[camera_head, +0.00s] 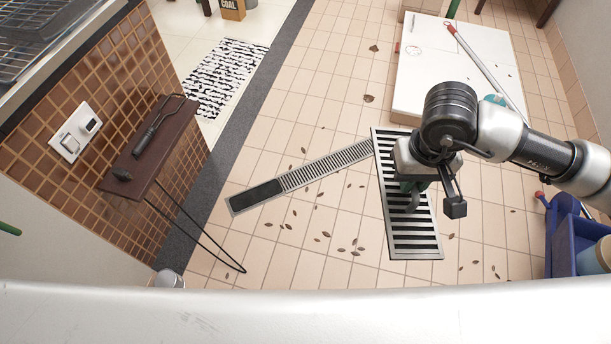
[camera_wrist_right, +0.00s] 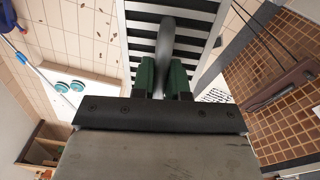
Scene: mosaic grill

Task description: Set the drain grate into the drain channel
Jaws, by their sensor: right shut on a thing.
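The drain grate (camera_head: 416,243) is a slatted metal panel with dark gaps, held above the tiled floor in the head view. My right gripper (camera_head: 412,190) is shut on a handle on the grate; in the right wrist view, the green fingers (camera_wrist_right: 166,80) close on a grey curved handle (camera_wrist_right: 166,45), with the grate (camera_wrist_right: 205,8) behind it. The drain channel (camera_head: 256,196) runs diagonally across the floor, with a dark open section at its lower left and slats along the rest. The raised grate hides the channel's upper right end. My left gripper is not in view.
A white panel (camera_head: 430,75) lies at the back with a red-and-white pole (camera_head: 485,65) across it. A brown shelf (camera_head: 140,155) with a tool juts from the tiled wall at left. A blue bin (camera_head: 565,230) stands at right. Dry leaves are scattered on the floor.

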